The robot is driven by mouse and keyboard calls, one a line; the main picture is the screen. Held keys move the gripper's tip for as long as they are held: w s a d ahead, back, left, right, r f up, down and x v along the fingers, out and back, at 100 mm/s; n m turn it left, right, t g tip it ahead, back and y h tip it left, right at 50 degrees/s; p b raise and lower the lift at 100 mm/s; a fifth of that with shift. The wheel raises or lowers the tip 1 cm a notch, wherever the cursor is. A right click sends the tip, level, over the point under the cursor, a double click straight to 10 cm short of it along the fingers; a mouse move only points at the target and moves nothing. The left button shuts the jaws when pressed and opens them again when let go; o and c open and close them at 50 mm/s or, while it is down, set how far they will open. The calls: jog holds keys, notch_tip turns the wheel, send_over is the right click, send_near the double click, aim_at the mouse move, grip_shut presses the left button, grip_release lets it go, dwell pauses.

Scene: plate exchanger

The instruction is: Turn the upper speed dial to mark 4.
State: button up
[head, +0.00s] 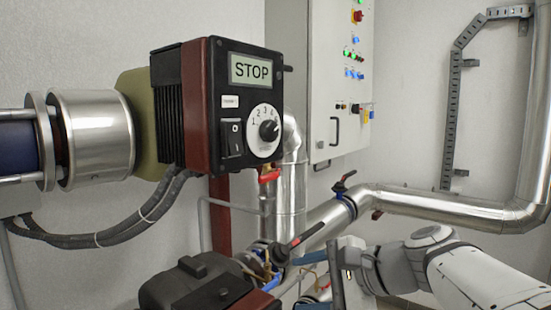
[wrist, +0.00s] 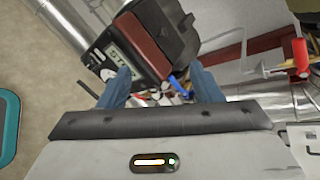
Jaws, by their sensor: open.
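The upper speed dial (head: 269,131) is a black knob on a white numbered disc, on the front of a dark control box (head: 246,100) with red-brown sides. I cannot tell which mark its pointer is at. The box's display (head: 251,70) reads STOP. In the wrist view the box (wrist: 137,40) appears tilted, with the dial (wrist: 108,74) partly visible near the left finger. My gripper (head: 311,280) is below and to the right of the box in the head view, apart from the dial. Its blue fingers (wrist: 160,90) are open and empty.
A black rocker switch (head: 232,138) sits left of the dial. Below are a second dark pump unit (head: 195,285) and a red-handled valve (head: 307,235). Silver pipes (head: 420,207) run right. A grey cabinet (head: 340,70) stands behind. Space before the dial looks clear.

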aim_at(273, 131)
notch_tip(273, 131, up, 25)
jog(key=w+d+m+t+y+p, duration=0.1)
jog(key=w+m+t+y+p, duration=0.25)
jog(key=p, duration=0.45)
jog(key=shift+m+t+y, duration=0.25)
jog(key=shift+m+y, duration=0.1)
jog(key=shift+m, duration=0.1)
jog(key=p+x, duration=0.1)
jog(key=x, duration=0.4)
jog(key=shift+a, duration=0.4)
jog(key=shift+w+a+f+p, duration=0.2)
jog(key=shift+w+a+p, duration=0.2)
jog(key=shift+w+a, duration=0.15)
